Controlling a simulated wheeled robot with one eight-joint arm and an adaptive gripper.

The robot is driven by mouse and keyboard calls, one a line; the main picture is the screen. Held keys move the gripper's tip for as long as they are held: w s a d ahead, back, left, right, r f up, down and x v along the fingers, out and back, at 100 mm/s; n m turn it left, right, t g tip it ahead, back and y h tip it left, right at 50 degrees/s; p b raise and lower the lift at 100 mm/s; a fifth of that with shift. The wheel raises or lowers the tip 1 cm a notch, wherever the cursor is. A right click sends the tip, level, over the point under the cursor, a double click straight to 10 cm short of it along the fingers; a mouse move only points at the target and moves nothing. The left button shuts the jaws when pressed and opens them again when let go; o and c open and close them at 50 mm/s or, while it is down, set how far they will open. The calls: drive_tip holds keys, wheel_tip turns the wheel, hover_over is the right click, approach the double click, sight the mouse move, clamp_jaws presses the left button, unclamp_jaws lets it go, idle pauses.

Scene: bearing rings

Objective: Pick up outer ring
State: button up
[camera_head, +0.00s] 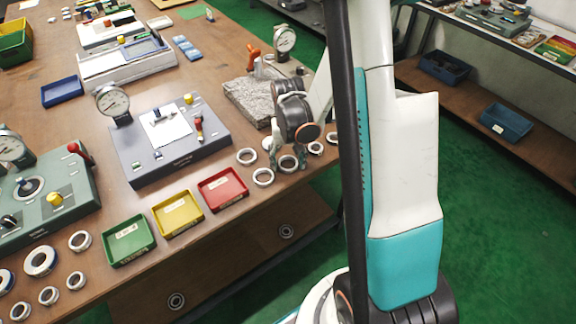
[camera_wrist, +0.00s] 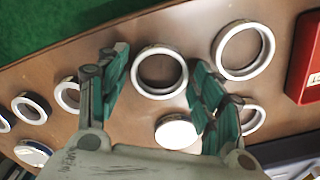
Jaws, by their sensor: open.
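Several pale metal rings lie on the brown table. In the wrist view, one ring (camera_wrist: 160,94) lies flat between my open fingers, with its dark inner edge showing. My gripper (camera_wrist: 157,62) has one teal finger on each side of this ring, and nothing is gripped. Contact with the ring cannot be told. In the head view, my gripper (camera_head: 288,152) points down near the table's right edge, low over a ring (camera_head: 289,171). Another ring (camera_wrist: 240,75) lies to the right in the wrist view, and a white disc (camera_wrist: 176,133) lies close below the middle ring.
Red (camera_head: 223,189), yellow (camera_head: 178,214) and green (camera_head: 129,241) trays line the front edge. A grey device with a dial (camera_head: 172,142) stands left of my gripper, and a stone block (camera_head: 245,101) behind it. More rings (camera_head: 263,177) lie close by.

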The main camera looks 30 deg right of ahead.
drive_tip(key=shift+c, duration=0.6)
drive_tip(key=c, duration=0.7)
drive_tip(key=shift+r, duration=0.15)
drive_tip(key=shift+c, duration=0.2)
